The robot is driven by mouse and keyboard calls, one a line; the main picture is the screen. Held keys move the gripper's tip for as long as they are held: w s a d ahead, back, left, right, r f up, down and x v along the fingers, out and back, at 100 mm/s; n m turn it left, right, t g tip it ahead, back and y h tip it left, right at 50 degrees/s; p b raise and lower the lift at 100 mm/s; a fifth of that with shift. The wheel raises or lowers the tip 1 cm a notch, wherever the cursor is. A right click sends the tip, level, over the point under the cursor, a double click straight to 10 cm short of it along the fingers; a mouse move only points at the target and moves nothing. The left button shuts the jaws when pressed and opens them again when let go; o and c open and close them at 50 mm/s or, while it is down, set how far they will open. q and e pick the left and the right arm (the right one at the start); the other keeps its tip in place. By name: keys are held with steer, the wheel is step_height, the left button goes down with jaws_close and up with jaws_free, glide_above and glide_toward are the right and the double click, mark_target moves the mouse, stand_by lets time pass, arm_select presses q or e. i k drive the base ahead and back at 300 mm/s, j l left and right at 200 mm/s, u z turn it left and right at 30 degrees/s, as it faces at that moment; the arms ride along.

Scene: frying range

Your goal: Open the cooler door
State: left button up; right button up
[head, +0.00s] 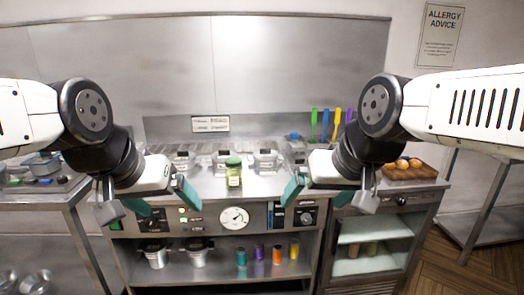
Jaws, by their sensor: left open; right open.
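The cooler (408,222) stands at the lower right, under the counter's right end. Its front (372,248) shows a pale, lit inside with shelves and a few dim items; the door looks shut, seen through glass, though its edges are hard to make out. My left gripper (148,205) is open and empty over the left front of the counter, far left of the cooler. My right gripper (320,197) is open and empty, above and left of the cooler front, not touching it. The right arm hides part of the cooler's upper left.
A green-lidded jar (234,172) stands on the counter between my grippers. Metal pots (155,256) and several coloured shakers (259,255) fill the lower shelf. Floor (470,270) right of the cooler is clear.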

mark_target(429, 209)
steer(key=z, duration=1.35)
steer(key=l+u, duration=0.15)
steer(key=u, duration=0.55)
steer(key=l, duration=0.65)
steer(key=i+u, duration=0.05)
